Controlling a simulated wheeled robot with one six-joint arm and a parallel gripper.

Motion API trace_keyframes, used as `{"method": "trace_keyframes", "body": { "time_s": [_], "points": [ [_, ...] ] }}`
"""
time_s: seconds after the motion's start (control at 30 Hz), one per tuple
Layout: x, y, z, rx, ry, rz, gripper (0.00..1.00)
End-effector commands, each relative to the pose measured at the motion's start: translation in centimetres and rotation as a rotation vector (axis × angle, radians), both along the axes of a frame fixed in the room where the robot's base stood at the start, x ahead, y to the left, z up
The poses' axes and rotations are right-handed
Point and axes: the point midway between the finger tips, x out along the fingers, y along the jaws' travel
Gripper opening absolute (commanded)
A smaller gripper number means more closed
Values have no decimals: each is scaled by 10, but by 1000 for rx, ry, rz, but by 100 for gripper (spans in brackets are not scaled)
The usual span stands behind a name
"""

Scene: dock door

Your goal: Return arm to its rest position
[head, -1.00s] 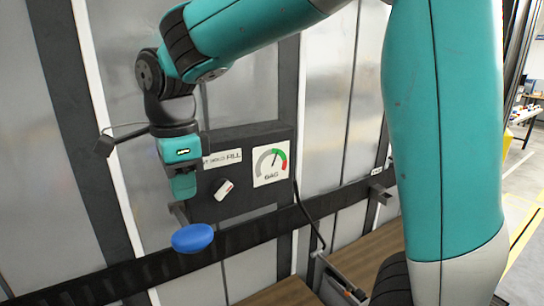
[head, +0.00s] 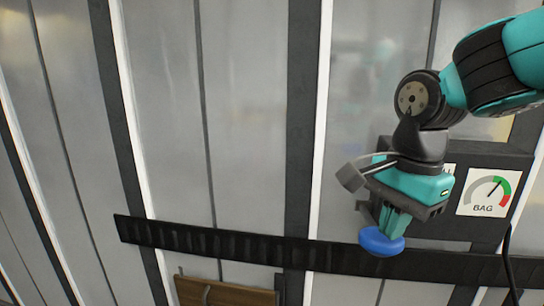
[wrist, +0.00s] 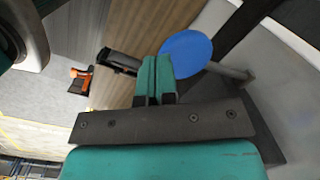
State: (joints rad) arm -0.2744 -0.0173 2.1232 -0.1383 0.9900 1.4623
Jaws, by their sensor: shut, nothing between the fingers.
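My gripper (head: 392,222) hangs downward in front of the grey wall at the right of the head view. Its teal fingers are together and empty; they also show in the wrist view (wrist: 154,76). A blue round knob (head: 382,243) sits right below the fingertips in the head view. In the wrist view the knob (wrist: 187,52) is on a grey rod, just beyond the fingers and to their right. I cannot tell whether they touch. My arm reaches in from the right and is not at full view.
A dark panel with a BAG gauge (head: 488,193) is right of my gripper, its needle toward green. A dark rail (head: 210,236) crosses the wall. A wooden board (head: 228,293) is at the bottom. The wrist view shows an orange-handled object (wrist: 82,74). The wall's left side is clear.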

Motion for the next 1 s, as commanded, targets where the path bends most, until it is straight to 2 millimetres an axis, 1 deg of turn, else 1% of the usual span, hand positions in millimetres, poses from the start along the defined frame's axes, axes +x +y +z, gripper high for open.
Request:
{"method": "trace_keyframes", "body": {
  "time_s": [0.03,0.3,0.4,0.5,0.6,0.7,0.8,1.0],
  "points": [
    [-12,2,-20,16,-15,136,0],
    [-72,18,-77,113,-143,909,0],
    [-93,24,-96,146,-208,1169,0],
    [-112,29,-111,169,-271,1383,0],
    [-124,32,-120,184,-320,1532,0],
    [-132,35,-124,192,-352,1620,0],
    [-135,35,-125,195,-362,1652,0],
    [-134,35,-124,195,-363,1654,0]
  ]
}}
